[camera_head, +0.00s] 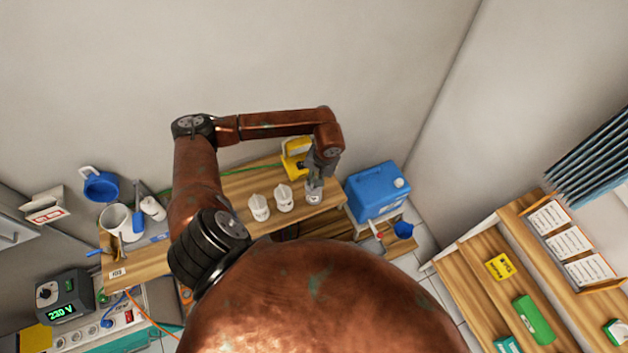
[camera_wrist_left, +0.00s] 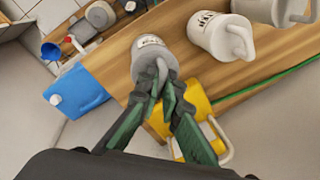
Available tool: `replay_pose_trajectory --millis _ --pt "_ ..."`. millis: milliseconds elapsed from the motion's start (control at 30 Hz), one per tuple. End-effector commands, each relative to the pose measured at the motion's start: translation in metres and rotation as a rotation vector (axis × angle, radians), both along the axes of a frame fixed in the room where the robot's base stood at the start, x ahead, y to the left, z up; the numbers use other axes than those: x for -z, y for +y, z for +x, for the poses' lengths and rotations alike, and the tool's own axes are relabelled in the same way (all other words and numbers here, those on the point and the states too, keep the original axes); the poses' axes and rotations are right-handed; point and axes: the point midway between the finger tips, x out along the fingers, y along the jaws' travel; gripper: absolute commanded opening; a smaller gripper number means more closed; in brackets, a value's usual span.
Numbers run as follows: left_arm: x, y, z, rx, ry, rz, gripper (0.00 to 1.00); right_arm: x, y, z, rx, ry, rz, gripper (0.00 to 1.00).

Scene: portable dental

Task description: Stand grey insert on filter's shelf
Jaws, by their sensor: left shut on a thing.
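My left gripper (camera_wrist_left: 168,92) is shut on the upright handle of a light grey insert (camera_wrist_left: 146,46) with a dark-lettered label. In the head view this gripper (camera_head: 314,184) is at the right end of the wooden shelf (camera_head: 237,187), with the insert (camera_head: 313,198) beneath it. The insert is over the shelf's board; whether its base touches is not clear. Two similar whitish pieces with handles (camera_head: 259,207) (camera_head: 284,197) stand left of it; they also show in the wrist view (camera_wrist_left: 219,36). I cannot tell which object is the filter. My right gripper is not seen.
A yellow object (camera_head: 292,165) is behind the gripper. A blue jerrycan (camera_head: 374,193) stands beyond the shelf's right end, with a blue funnel-like piece (camera_head: 403,229) below it. A white mug (camera_head: 115,220) is at the left. A wooden rack (camera_head: 477,283) stands at the right.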

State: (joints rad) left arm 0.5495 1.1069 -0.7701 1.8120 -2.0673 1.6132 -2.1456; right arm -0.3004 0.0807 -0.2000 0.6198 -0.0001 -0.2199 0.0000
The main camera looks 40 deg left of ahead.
Motion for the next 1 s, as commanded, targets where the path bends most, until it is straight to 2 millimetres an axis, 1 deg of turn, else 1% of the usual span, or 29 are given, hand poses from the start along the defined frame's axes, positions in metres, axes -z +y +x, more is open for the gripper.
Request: replay_pose_trajectory --millis 333,900,933,1000 --pt "0.0059 -0.0001 0.0002 0.0 0.0 0.0 0.0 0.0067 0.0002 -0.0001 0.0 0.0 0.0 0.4" --pt "0.0051 -0.0001 0.0002 0.0 0.0 0.0 0.0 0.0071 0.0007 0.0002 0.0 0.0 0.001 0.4" --pt "0.0051 -0.0001 0.0002 0.0 0.0 -0.001 0.08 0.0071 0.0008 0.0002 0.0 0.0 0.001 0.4" --pt "0.0051 -0.0001 0.0002 0.0 0.0 0.0 0.13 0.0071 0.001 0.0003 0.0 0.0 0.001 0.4"
